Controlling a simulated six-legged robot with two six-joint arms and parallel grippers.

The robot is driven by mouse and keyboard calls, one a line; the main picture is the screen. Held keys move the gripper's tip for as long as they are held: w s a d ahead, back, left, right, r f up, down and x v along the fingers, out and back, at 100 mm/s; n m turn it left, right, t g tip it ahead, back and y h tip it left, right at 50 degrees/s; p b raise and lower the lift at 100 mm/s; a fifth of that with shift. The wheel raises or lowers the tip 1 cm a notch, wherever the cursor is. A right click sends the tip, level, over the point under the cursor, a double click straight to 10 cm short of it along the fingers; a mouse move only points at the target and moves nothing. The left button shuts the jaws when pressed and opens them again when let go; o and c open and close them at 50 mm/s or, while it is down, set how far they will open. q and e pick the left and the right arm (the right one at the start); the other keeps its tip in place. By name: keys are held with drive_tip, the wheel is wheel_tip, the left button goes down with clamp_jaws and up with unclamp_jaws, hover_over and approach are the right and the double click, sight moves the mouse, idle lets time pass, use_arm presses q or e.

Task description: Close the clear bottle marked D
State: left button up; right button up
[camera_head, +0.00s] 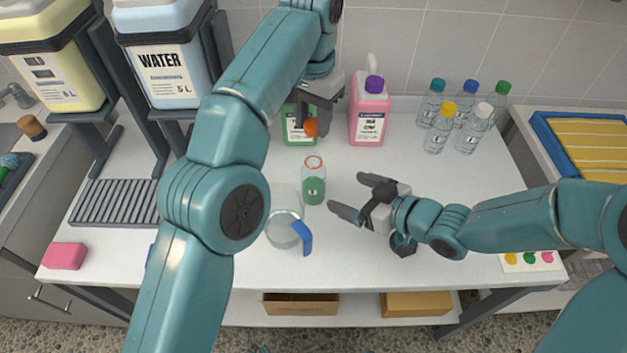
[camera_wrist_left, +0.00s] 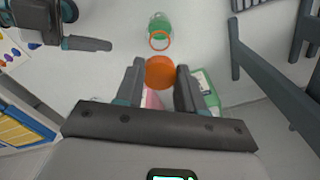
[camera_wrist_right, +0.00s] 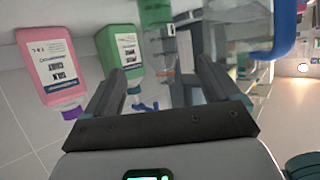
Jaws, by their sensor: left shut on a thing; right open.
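A clear bottle (camera_head: 313,188) with green liquid and a small dark label stands upright on the white table; its letter is too small to read. Its mouth shows open with an orange ring, also in the left wrist view (camera_wrist_left: 159,32). My left gripper (camera_head: 311,118) is shut on an orange cap (camera_wrist_left: 160,72), held above the table and apart from the bottle, behind it in the head view. My right gripper (camera_head: 352,195) is open and empty, fingers pointing at the bottle from the right, with a gap between them.
A clear jug (camera_head: 283,229) with a blue handle stands close at the bottle's front left. Behind are a green jug (camera_head: 299,128) and a pink jug (camera_head: 369,118). Several capped bottles (camera_head: 436,136) stand back right. A pink sponge (camera_head: 64,256) lies front left.

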use_arm(q)
drive_tip(key=shift+s+a, duration=0.1)
drive_tip(key=shift+a, duration=0.05)
drive_tip(key=shift+w+d+f, duration=0.15)
drive_tip(key=shift+w+d, duration=0.05)
drive_tip(key=shift+s+a, duration=0.1)
drive_tip(key=shift+s, duration=0.1)
use_arm(e)
drive_tip(key=x, duration=1.1)
drive_tip(key=shift+f, duration=0.15)
use_arm(q)
drive_tip(key=shift+w, duration=0.1)
use_arm(e)
drive_tip(key=shift+w+a+f, duration=0.25)
drive_tip(key=shift+w, duration=0.05)
drive_tip(key=shift+s+a+r, duration=0.1)
drive_tip(key=c, duration=1.5)
use_arm(q)
hover_over(313, 157)
drive_tip(key=shift+f, duration=2.5)
